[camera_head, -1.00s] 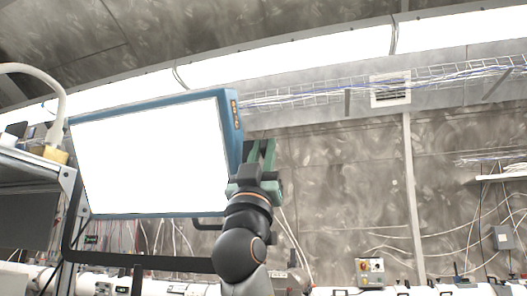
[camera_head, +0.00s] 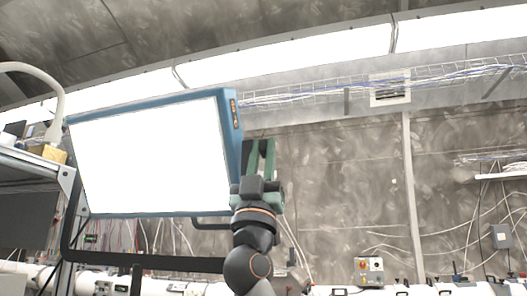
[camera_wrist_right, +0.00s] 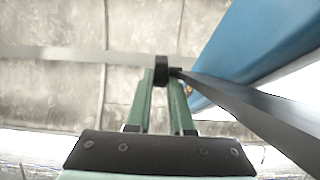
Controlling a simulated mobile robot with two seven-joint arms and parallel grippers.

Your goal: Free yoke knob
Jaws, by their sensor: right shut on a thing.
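A large light panel (camera_head: 152,158) with a lit white face and blue housing stands at the left of the head view. Its blue side (camera_wrist_right: 245,50) is at the upper right of the wrist view. A dark yoke arm (camera_wrist_right: 250,108) runs along that side to a small black knob (camera_wrist_right: 162,70). My right gripper (camera_wrist_right: 162,80) has green fingers, and their tips are shut on the knob. In the head view the right gripper (camera_head: 261,150) points up beside the panel's right edge, and the knob cannot be made out there. My left gripper is out of view.
The dark lower bar of the yoke (camera_head: 150,263) passes below the panel. A shelf (camera_head: 35,165) stands at the far left. A control box (camera_head: 369,271) with buttons is low on the right. The space right of my arm, before the metal wall (camera_head: 340,170), looks clear.

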